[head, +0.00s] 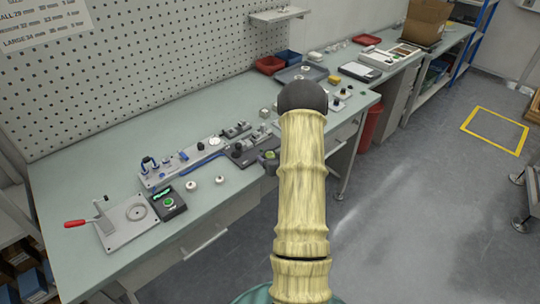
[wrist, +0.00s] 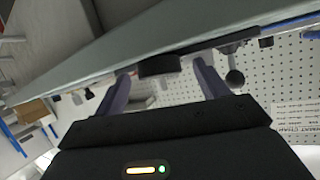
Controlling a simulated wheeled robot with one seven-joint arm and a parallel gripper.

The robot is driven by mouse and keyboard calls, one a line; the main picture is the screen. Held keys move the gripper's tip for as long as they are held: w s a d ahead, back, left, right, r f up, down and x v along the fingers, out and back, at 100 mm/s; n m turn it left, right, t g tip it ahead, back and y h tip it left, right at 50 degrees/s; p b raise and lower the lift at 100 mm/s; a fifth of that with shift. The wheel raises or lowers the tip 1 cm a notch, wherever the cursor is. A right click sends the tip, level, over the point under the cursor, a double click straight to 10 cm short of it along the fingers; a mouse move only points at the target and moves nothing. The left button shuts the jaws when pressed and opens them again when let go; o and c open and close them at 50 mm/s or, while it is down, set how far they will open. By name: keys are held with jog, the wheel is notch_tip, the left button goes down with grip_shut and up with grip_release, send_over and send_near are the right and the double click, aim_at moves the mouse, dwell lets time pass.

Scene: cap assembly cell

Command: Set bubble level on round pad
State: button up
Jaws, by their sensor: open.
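My gripper (wrist: 161,70) is open in the wrist view, its two dark fingers apart with nothing held between them. A dark block (wrist: 159,65) shows beyond the fingertips, at the edge of a grey surface; I cannot tell if it touches them. In the head view my arm hides most of the gripper. I cannot pick out the bubble level or the round pad for certain. A black device (head: 170,205) with a green display and a green-ringed round top stands on the bench. Two small pale round pieces (head: 191,185) (head: 220,180) lie to its right.
A grey plate with a red-handled clamp (head: 124,226) is at the bench's left end. Fixtures with blue parts (head: 163,170) stand behind the device. Red (head: 270,65) and blue bins are at the back. The bench's front left (head: 100,265) is clear.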

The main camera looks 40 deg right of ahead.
jog(key=shift+w, duration=0.1)
jog(key=shift+c, duration=0.4)
jog(key=c, duration=1.1)
jog(key=shift+o, duration=0.2)
notch_tip(320, 180, up, 10)
jog(key=shift+b, duration=0.4)
